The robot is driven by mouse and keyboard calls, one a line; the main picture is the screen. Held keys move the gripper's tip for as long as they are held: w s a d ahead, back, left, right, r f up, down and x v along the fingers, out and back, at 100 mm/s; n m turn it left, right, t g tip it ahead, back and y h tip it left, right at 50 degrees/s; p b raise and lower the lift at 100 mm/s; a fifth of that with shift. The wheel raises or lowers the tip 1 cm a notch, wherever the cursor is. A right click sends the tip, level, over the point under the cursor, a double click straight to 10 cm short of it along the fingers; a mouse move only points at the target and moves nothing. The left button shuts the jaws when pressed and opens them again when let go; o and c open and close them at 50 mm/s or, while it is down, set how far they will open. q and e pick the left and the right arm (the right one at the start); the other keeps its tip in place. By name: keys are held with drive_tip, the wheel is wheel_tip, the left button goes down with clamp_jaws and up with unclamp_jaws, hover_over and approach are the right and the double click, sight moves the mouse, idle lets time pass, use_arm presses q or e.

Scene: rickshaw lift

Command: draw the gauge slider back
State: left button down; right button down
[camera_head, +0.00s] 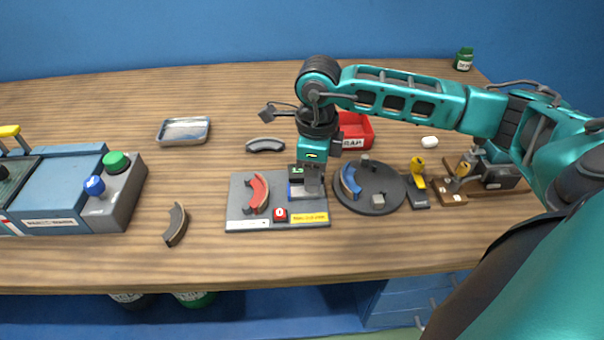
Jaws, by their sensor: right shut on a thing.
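A grey gauge plate (243,205) lies on the bench in the middle of the view. It carries a red curved shoe (257,194), a small block with a dark green display (296,173), a red marker with a white symbol (280,214) and a yellow label strip (310,219). My right gripper (312,184) points down over the plate's right part, beside the display block. It is shut on a small part there, which looks like the gauge slider; the fingers mostly hide it. My left gripper is out of view.
A round dark turntable (354,202) with a blue shoe (350,181) is close on the right. A red bin (358,131) stands behind my gripper. Loose dark shoes (176,225) and a metal tray (184,130) lie left. A button machine (60,190) stands far left.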

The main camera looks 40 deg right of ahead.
drive_tip(key=shift+d, duration=0.25)
drive_tip(key=c, duration=1.1)
unclamp_jaws()
drive_tip(key=shift+s, duration=0.1)
drive_tip(key=shift+o, duration=1.2)
wheel_tip(320, 180, up, 13)
drive_tip(key=shift+a, duration=0.1)
